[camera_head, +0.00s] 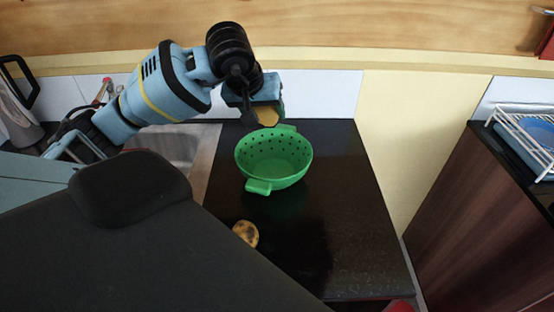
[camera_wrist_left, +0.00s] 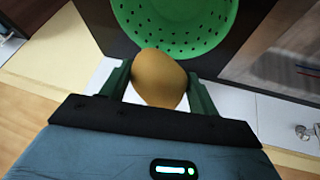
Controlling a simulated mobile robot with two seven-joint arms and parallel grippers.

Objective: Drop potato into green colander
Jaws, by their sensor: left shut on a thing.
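A green colander (camera_head: 272,162) with rows of holes stands upright on the black counter. Its inside looks empty in the head view. It also shows at the top of the left wrist view (camera_wrist_left: 182,30). My left gripper (camera_head: 266,116) is by the colander's far rim in the head view. It is shut on a smooth yellow-brown potato (camera_wrist_left: 160,80), which sits between its two dark green fingers. In the head view the gripper largely hides this potato. My right gripper is not in view.
A brown, dark-spotted, potato-like thing (camera_head: 245,233) lies on the counter in front of the colander. A metal sink (camera_head: 200,150) is to the left. A white dish rack (camera_head: 510,125) stands far right. The black counter (camera_head: 345,220) is clear right of the colander.

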